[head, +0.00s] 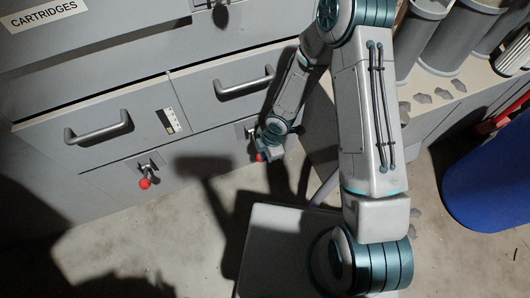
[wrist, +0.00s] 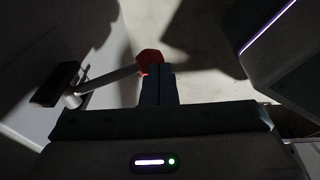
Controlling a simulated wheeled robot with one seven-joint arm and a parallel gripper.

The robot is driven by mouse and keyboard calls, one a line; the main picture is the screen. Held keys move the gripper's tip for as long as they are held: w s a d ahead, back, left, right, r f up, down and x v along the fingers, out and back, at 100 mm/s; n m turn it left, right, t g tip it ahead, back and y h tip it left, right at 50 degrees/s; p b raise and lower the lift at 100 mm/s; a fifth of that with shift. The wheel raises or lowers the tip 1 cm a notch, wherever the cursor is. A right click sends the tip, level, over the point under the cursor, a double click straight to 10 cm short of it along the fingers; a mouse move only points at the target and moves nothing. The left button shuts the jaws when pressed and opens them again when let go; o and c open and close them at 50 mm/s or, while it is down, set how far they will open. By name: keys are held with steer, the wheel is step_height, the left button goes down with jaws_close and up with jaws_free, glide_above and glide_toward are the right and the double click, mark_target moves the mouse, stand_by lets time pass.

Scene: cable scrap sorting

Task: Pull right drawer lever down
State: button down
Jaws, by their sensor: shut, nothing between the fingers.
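The right drawer (head: 228,92) is closed, with a bar handle (head: 245,85). Its lever has a red knob (head: 261,157) and a mount (head: 251,131) on the cabinet front below the drawer. My gripper (head: 269,151) is at this lever and partly covers it. In the wrist view the lever's metal rod (wrist: 108,78) slants from its mount to the red knob (wrist: 150,60). The shut fingers of my gripper (wrist: 157,75) lie over or against the knob end and hide part of it. I cannot tell whether they touch it.
The left drawer (head: 95,130) is closed and has its own red-knobbed lever (head: 146,182). A drawer labelled CARTRIDGES (head: 43,14) is above. Grey cylinders (head: 445,40) stand on a counter at right, near a blue bin (head: 490,180). Floor (head: 190,245) is clear in front.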

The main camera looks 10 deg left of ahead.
steer(key=shift+s+d+f, duration=0.1)
steer(key=shift+s, duration=0.05)
steer(key=s+d+p+v, duration=0.1)
steer(key=s+p+v, duration=0.1)
steer(key=p+v, duration=0.5)
steer(key=v, duration=0.6)
steer(key=shift+s+d+r+p, duration=0.25)
steer(key=shift+s+d+p, duration=0.1)
steer(key=shift+p, duration=0.05)
steer(key=w+d+r+m+t+h+p, duration=0.1)
steer(key=d+r+m+p, duration=0.35)
steer(key=r, duration=0.65)
steer(key=w+d+r+m+t+h+p, duration=0.15)
steer(key=d+r+m+p, duration=0.3)
steer(key=r, duration=0.65)
steer(key=w+d+r+m+h+p, duration=0.1)
steer(key=d+r+m+p, duration=0.35)
steer(key=r, duration=0.65)
steer(key=s+d+r+m+p, duration=0.1)
steer(key=s+r+m+p, duration=0.2)
steer(key=r, duration=0.5)
steer(key=s+d+r+m+p, duration=0.2)
steer(key=r+p, duration=0.4)
steer(key=r, duration=0.3)
steer(key=s+d+r+m+y+p, duration=0.1)
steer(key=s+r+m+p, duration=0.4)
steer(key=r, duration=0.4)
steer(key=shift+d+r+m+t, duration=0.2)
steer(key=shift+d+m+t, duration=0.15)
steer(key=shift+m, duration=0.2)
